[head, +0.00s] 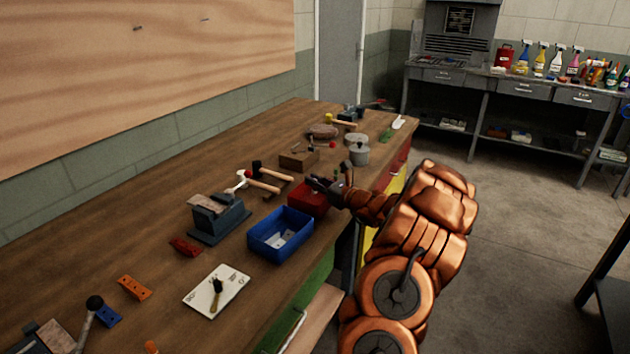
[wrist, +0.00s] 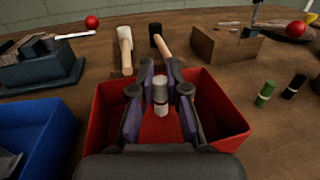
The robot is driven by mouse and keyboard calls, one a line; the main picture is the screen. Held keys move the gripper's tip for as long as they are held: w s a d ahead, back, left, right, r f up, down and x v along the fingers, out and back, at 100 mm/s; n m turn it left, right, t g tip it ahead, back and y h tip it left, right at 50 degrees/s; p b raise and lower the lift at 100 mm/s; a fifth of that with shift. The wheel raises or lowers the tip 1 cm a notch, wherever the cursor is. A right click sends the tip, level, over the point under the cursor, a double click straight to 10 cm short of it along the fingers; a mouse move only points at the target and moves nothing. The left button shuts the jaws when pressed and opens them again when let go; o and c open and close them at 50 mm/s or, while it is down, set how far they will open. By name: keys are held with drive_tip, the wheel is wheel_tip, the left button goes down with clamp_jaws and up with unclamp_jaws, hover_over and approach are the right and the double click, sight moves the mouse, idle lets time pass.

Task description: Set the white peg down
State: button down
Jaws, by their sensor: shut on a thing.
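The white peg (wrist: 160,88) stands upright between the fingers of my gripper (wrist: 160,95) in the wrist view. My gripper is shut on it. The peg is over the red bin (wrist: 225,105), inside its outline; I cannot tell whether its lower end touches the bin's floor. In the head view my gripper (head: 322,184) is at the red bin (head: 308,203) near the bench's right edge, and the peg is too small to make out there.
A blue bin (head: 281,234) with pale pieces stands beside the red bin. Hammers (head: 262,183) and a wooden block (head: 299,160) lie behind it. A green peg (wrist: 265,93) and a black peg (wrist: 294,86) stand to the right. Bare bench (head: 130,235) lies at the left.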

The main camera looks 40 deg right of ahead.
drive_tip(key=shift+f, duration=0.3)
drive_tip(key=shift+f+b, duration=0.3)
drive_tip(key=c, duration=1.2)
unclamp_jaws()
drive_tip(key=shift+r, duration=0.2)
